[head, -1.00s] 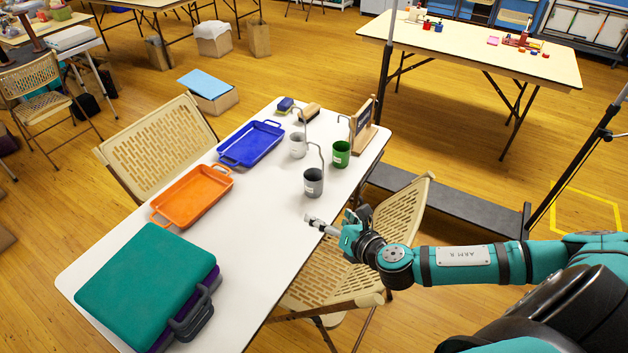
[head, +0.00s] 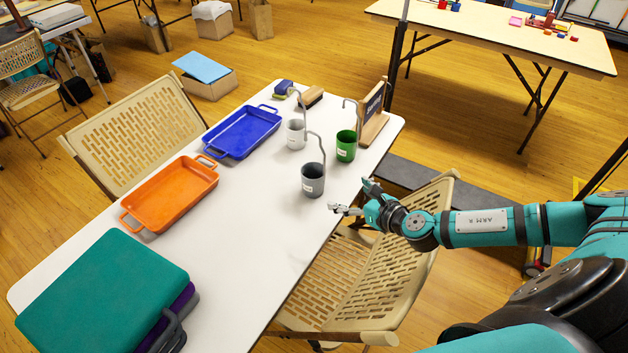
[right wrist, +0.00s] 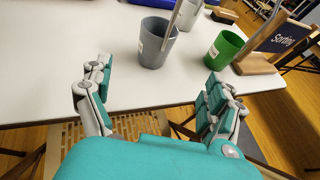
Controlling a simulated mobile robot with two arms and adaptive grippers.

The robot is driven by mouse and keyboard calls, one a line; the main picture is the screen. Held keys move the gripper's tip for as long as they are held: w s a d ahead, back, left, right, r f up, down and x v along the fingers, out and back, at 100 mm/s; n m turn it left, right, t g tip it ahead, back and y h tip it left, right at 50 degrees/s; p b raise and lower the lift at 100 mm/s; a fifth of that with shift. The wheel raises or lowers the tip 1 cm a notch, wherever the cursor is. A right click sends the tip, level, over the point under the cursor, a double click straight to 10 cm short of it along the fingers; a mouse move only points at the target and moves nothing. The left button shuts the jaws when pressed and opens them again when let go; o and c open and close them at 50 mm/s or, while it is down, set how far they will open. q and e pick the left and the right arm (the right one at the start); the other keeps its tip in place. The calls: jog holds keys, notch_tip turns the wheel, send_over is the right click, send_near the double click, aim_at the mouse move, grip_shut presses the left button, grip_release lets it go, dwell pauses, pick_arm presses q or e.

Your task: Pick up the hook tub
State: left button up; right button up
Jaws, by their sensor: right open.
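Three small tubs with tall bent hook handles stand upright on the white table (head: 235,225): a dark grey one (head: 313,181), a white one (head: 296,134) and a green one (head: 346,147). Their labels are too small to read. My right gripper (head: 351,197) is open and empty by the table's right edge, a little short of the grey tub. In the right wrist view the grey tub (right wrist: 152,48) stands ahead between the open fingers (right wrist: 158,88), apart from them. The green tub (right wrist: 224,50) is beyond the right finger. My left gripper is out of view.
A "Sorting" sign (head: 374,106) stands behind the green tub. Blue (head: 240,153) and orange (head: 170,219) trays lie on the table's left side, with teal and purple cases (head: 100,290) in front. A folding chair (head: 380,265) stands under my right arm.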

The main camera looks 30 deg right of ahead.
send_near(307, 175)
jog(key=shift+w+d+f, duration=0.3)
jog(key=shift+w+f, duration=0.25)
jog(key=shift+a+x, duration=0.15)
jog(key=shift+x, duration=1.35)
jog(key=shift+a+x, duration=0.2)
jog(key=shift+x, duration=1.25)
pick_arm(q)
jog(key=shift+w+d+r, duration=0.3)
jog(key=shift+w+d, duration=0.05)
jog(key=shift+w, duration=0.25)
pick_arm(e)
jog(key=shift+r, duration=0.2)
jog(key=shift+s, duration=0.1)
jog(key=shift+c, duration=0.2)
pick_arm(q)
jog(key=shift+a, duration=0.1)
pick_arm(e)
jog(key=c, duration=1.3)
